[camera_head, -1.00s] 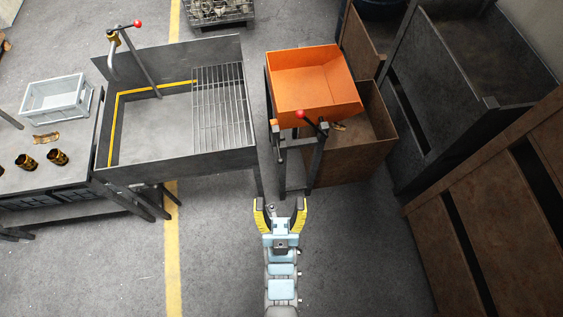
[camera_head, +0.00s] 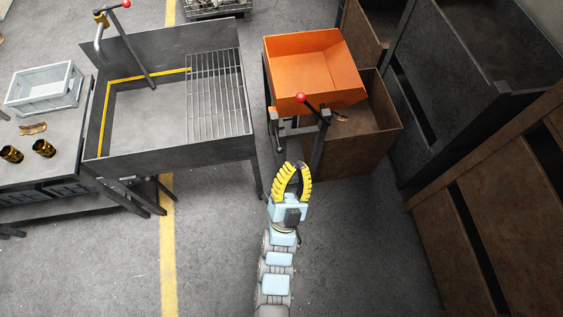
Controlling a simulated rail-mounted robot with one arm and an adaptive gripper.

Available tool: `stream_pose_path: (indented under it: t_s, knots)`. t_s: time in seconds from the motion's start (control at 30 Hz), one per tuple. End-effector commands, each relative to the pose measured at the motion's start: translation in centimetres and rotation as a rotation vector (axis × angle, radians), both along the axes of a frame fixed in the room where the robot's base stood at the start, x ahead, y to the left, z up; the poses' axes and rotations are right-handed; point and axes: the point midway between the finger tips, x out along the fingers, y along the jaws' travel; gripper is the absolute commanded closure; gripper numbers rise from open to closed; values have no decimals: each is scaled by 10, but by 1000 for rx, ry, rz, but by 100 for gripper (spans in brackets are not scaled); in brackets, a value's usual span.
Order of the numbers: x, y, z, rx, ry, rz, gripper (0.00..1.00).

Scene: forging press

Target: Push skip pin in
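The orange skip (camera_head: 315,72) is a tilted open tray on a dark stand in front of the brown bin. A lever with a red ball knob (camera_head: 300,98) stands at its front. A small grey pin-like fitting (camera_head: 274,116) shows at the left of the stand's front; I cannot tell how far in it sits. My gripper (camera_head: 296,164) has yellow ribbed fingers drawn together at their tips, with nothing seen between them. It is just below the stand in the picture, apart from the fitting and lever.
A grey metal basin with a grate (camera_head: 218,98) stands to the left, its leg close to my gripper. A rusty brown bin (camera_head: 385,140) is at the right behind the stand. Bare floor (camera_head: 355,240) lies around my arm.

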Motion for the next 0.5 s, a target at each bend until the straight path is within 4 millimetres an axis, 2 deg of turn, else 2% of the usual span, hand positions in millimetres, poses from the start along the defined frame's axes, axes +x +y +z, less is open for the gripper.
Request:
stream_pose_path:
  t_s: [0.03,0.3,0.5]
  knots:
    - [6,-4,-21,38,31,16,100]
    - [42,-16,-101,278,228,133,100]
    - [60,-17,-163,470,358,223,100]
